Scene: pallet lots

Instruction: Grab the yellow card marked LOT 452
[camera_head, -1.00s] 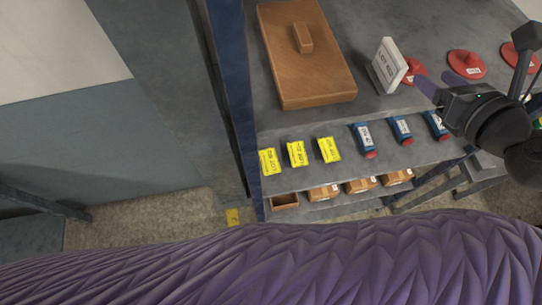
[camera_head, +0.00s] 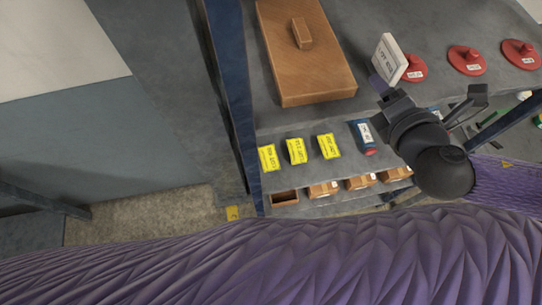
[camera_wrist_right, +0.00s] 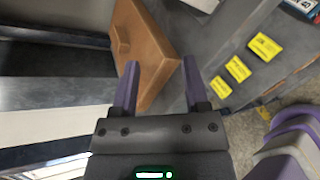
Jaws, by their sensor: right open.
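Three small yellow cards stand in a row on the grey shelf: a left one (camera_head: 267,158), a middle one (camera_head: 296,151) and a right one (camera_head: 329,146). Their print is too small to read surely, so I cannot tell which is LOT 452. The three also show at the right of the right wrist view (camera_wrist_right: 264,46). My right gripper (camera_head: 380,86) is up and to the right of the cards, near the white sign. In the right wrist view its two fingers (camera_wrist_right: 160,66) are apart with nothing held between them. My left gripper is out of view.
A wooden lid-like board (camera_head: 304,75) with a handle lies behind the cards. A white sign (camera_head: 391,56) stands beside it. Blue-and-red items (camera_head: 364,138) stand right of the cards, some hidden by my arm. Red discs (camera_head: 466,60) lie farther right. A blue post (camera_head: 229,80) bounds the left.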

